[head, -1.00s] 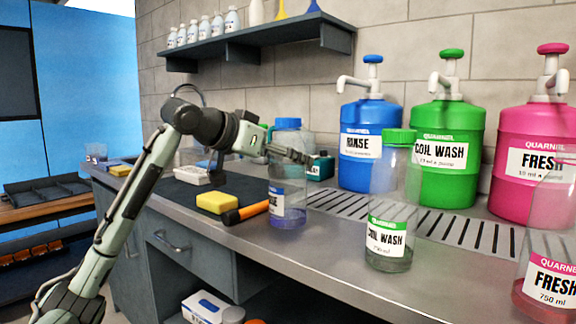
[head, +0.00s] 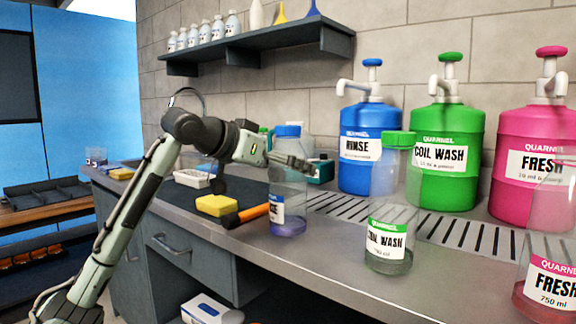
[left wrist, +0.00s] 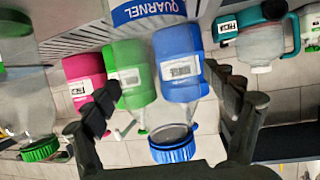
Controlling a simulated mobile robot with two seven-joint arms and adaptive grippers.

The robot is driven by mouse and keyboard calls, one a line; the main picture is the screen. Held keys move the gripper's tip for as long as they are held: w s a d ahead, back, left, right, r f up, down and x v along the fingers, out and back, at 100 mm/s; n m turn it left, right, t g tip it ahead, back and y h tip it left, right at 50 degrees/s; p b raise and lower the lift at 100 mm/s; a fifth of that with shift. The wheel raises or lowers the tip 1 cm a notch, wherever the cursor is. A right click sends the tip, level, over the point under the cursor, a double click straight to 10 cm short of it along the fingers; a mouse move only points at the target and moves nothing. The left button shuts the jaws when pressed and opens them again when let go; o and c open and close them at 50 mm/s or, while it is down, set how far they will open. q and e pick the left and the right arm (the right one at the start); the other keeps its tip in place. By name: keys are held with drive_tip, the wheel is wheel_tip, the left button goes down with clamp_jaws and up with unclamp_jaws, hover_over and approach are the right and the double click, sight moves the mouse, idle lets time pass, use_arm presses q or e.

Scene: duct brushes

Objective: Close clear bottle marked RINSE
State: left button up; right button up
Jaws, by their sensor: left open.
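The clear bottle marked RINSE (head: 288,190) stands upright near the counter's front edge, with a little bluish liquid in it and its label partly turned away. Its blue cap (head: 287,130) is on top; I cannot tell how tight. In the left wrist view the cap (left wrist: 172,150) appears at the bottom, with the bottle's clear body above it. My left gripper (head: 288,161) is at the bottle's upper part, below the cap. Its open fingers (left wrist: 165,98) stand on either side of the bottle, with visible gaps. My right gripper is out of view.
A clear COIL WASH bottle (head: 390,240) and a FRESH bottle (head: 550,285) stand to the right. Blue (head: 368,150), green (head: 450,155) and pink (head: 530,160) pump jugs stand behind. A yellow sponge (head: 213,205) and an orange-handled tool (head: 252,212) lie left.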

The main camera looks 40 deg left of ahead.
use_arm(q)
drive_tip(key=b+v, duration=0.1)
drive_tip(key=v, duration=1.1)
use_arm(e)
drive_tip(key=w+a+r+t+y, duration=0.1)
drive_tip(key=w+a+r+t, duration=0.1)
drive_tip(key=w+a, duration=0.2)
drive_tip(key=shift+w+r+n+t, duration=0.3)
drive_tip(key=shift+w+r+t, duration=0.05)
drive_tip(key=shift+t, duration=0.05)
use_arm(q)
drive_tip(key=shift+r, duration=0.1)
